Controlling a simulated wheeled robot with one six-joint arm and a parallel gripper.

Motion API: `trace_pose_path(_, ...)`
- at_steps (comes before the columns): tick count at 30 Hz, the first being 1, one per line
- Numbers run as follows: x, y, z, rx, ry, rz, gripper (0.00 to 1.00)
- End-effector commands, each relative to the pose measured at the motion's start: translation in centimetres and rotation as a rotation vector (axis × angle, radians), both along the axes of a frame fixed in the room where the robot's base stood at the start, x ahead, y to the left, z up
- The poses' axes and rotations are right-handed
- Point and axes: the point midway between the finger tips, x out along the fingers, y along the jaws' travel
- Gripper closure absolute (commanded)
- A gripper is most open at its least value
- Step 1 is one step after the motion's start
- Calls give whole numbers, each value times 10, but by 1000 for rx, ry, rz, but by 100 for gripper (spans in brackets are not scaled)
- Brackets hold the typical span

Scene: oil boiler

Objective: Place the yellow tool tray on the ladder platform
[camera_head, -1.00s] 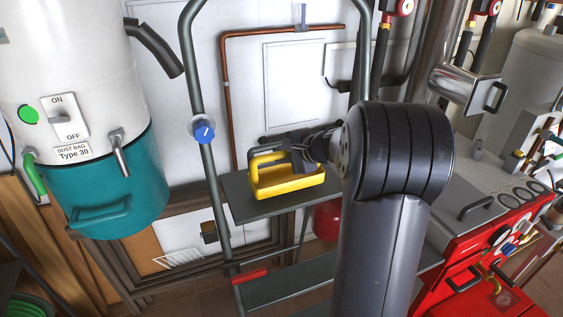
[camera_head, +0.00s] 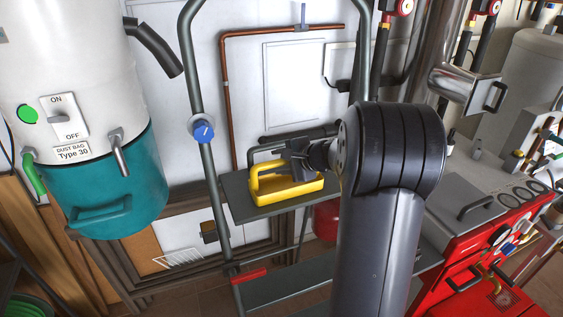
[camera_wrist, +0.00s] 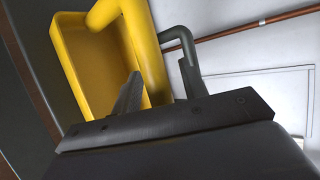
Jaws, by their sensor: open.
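The yellow tool tray (camera_head: 290,190), with a raised yellow handle, rests upright on the grey ladder platform (camera_head: 240,203). My gripper (camera_head: 298,160) is just behind and to the right of the tray's handle, apart from it as far as I can tell.
The ladder's grey rail (camera_head: 212,170) with a blue knob (camera_head: 203,131) rises left of the platform. A white and teal dust tank (camera_head: 110,185) stands further left. A red boiler unit (camera_head: 470,260) is at the right. A copper pipe (camera_head: 226,90) runs on the wall behind.

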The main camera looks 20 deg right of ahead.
Motion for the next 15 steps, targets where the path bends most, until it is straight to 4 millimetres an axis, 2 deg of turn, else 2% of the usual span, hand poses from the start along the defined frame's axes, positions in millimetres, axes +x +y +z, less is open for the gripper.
trace_pose_path(6,-1,-1,5,-1,0,-1,59)
trace_pose_path(11,-21,-11,16,-1,-3,-3,59)
trace_pose_path(15,-45,-23,31,-3,-3,-4,59)
